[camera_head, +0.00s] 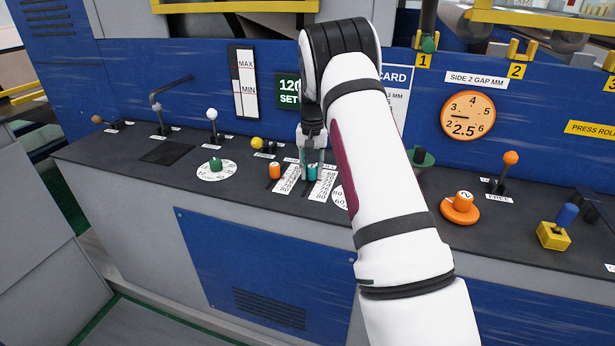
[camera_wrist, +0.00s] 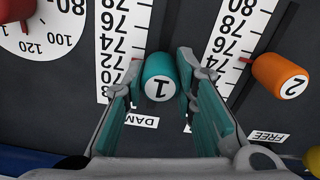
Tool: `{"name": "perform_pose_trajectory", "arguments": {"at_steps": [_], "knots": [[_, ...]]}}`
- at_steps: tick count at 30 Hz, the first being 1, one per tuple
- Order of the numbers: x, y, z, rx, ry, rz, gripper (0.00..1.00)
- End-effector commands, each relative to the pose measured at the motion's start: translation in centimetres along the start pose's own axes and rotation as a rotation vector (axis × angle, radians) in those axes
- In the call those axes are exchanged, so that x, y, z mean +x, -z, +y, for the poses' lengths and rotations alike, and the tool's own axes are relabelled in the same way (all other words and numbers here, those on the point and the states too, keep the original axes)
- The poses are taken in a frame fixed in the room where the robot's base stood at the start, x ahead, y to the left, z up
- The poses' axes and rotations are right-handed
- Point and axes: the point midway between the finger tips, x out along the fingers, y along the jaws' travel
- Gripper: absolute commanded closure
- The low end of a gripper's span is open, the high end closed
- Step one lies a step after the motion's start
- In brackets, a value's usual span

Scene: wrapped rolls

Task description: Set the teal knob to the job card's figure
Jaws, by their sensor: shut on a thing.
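The teal knob (camera_wrist: 160,76), marked 1, is a slider cap beside a white number scale (camera_wrist: 118,50). In the head view the teal knob (camera_head: 313,170) is partly hidden by my gripper (camera_head: 312,152). In the wrist view my gripper (camera_wrist: 163,100) has its teal-padded fingers on either side of the knob, shut on it. The scale shows figures in the seventies; a finger covers part of it and I cannot read the setting exactly.
An orange slider knob marked 2 (camera_wrist: 281,76) is close beside the teal one; it also shows in the head view (camera_head: 275,170). A green dial (camera_head: 216,166) is left, an orange knob (camera_head: 460,205) and yellow-blue lever (camera_head: 557,228) right. A round gauge (camera_head: 468,115) reads 2.5.

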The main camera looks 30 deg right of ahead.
Motion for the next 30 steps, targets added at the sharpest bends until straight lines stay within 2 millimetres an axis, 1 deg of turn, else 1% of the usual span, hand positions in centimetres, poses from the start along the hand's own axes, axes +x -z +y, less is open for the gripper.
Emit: {"name": "perform_pose_trajectory", "arguments": {"at_steps": [1,3,12,13,14,15,16,25,28,30], "knots": [[0.3,0.6,-0.1,0.000,0.002,0.005,1.00],[0.2,0.8,0.0,-0.001,0.002,0.004,1.00],[-0.1,0.8,0.1,-0.002,0.002,0.003,1.00],[-0.1,0.8,0.1,-0.002,0.002,0.003,0.72],[-0.1,0.8,0.1,-0.002,0.002,0.003,0.66],[-0.1,0.8,0.1,-0.001,0.002,0.003,0.57],[-0.1,0.8,0.1,-0.001,0.002,0.003,0.54],[-0.1,0.8,0.1,-0.001,0.001,0.002,0.54],[-0.8,0.8,0.1,-0.001,0.002,0.004,0.54],[-1.7,0.9,0.1,0.000,0.002,0.006,0.54]]}}
